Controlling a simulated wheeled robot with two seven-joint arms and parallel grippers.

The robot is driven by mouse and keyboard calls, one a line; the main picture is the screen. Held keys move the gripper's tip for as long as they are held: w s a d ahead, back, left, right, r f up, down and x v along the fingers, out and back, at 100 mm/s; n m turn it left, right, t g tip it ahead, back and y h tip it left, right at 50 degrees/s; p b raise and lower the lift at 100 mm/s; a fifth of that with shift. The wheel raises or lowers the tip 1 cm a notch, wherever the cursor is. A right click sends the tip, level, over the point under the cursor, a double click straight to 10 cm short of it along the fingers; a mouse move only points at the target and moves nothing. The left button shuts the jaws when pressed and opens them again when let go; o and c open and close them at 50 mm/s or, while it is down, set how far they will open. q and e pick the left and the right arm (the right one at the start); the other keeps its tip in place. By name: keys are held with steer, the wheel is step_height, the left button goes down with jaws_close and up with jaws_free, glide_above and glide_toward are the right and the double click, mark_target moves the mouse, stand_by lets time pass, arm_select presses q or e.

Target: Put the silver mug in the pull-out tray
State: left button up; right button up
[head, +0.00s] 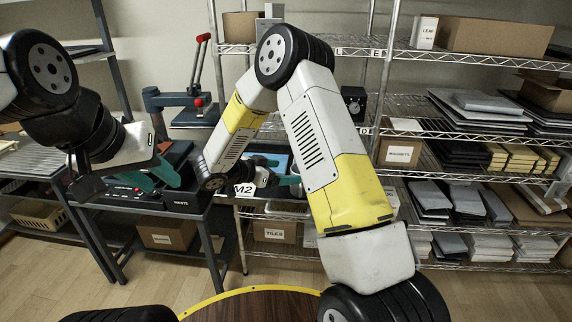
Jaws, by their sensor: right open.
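I cannot make out the silver mug in the head view, and I cannot pick out a pull-out tray for certain. My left gripper (152,181) hangs at the left over a black machine (178,206) on a dark stand. Its teal fingers show against the machine, but the gap between them is unclear. My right arm rises from the bottom and bends over to the middle. My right gripper (278,172) is open, its teal fingers partly hidden behind my arm, beside a blue panel (272,160) and near a label reading M2.
A press with a red-knobbed lever (202,62) stands behind the black machine. Wire shelves with boxes (400,152), trays and stacked goods fill the right and back. A cardboard box labelled TILES (274,232) sits low in the middle. A brown round top with a yellow rim (252,306) is at the bottom.

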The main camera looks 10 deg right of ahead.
steer(key=s+d+r+n+g+y, duration=0.35)
steer(key=s+r, duration=0.25)
steer(key=s, duration=0.3)
steer(key=s+d+r+n+g+y, duration=0.2)
steer(key=s+d+r, duration=0.2)
steer(key=s+r, duration=0.4)
steer(key=s+a+r+n+t+y, duration=0.2)
steer(key=s+r+n+y, duration=0.1)
steer(key=s+y, duration=0.1)
steer(key=s+a+r+n+t+y, duration=0.3)
steer(key=s+n+y, duration=0.1)
steer(key=s, duration=0.3)
steer(key=shift+s+r, duration=0.2)
steer(key=shift+s, duration=0.1)
steer(key=shift+y, duration=0.25)
steer(key=shift+c, duration=0.2)
